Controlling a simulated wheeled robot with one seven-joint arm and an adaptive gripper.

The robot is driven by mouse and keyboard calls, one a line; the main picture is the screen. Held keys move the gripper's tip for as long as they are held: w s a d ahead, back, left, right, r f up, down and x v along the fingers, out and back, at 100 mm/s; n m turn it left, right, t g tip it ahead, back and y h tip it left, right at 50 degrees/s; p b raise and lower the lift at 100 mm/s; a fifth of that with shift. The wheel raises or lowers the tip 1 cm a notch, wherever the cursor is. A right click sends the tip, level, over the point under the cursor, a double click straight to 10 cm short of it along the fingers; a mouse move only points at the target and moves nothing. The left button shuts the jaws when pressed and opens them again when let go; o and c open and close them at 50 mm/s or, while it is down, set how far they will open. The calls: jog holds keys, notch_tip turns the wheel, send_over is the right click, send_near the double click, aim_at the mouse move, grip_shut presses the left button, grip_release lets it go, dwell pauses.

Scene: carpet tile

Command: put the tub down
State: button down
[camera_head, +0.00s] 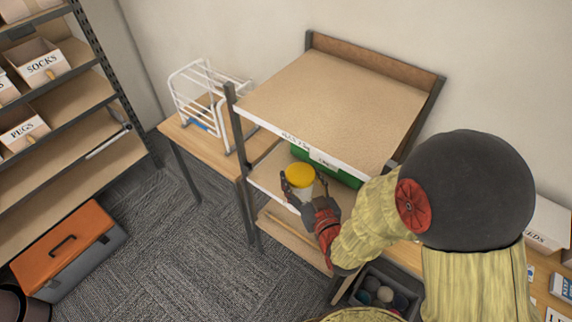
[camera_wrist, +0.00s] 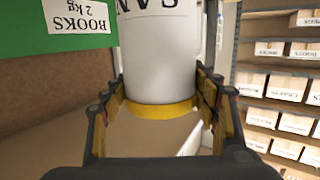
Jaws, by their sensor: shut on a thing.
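The tub (camera_head: 299,177) is white with a yellow lid. It is upright at the front left of the rack's middle shelf (camera_head: 265,178), below the top board. My gripper (camera_head: 304,190) is shut on the tub, one finger on each side. In the wrist view the picture is upside down; the tub's white body (camera_wrist: 160,55) carries dark letters, cut off by the frame, and sits between the fingers of my gripper (camera_wrist: 160,88). The tub's base is hidden, so I cannot tell whether it touches the shelf.
A green crate (camera_head: 335,168) stands behind the tub; its label in the wrist view reads BOOKS 2 kg (camera_wrist: 79,16). The top board (camera_head: 335,105) is bare and overhangs the middle shelf. A white wire rack (camera_head: 200,95) stands on the table to the left.

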jog(key=b+x, duration=0.3)
jog(key=x, duration=1.5)
jog(key=shift+b, duration=0.4)
jog(key=shift+f, duration=0.2)
jog(key=c, duration=0.6)
grip_release()
jog(key=shift+s+f, duration=0.1)
jog(key=shift+f, duration=0.15)
jog(key=shift+r, duration=0.1)
jog(key=p+v, duration=0.2)
jog(key=v, duration=1)
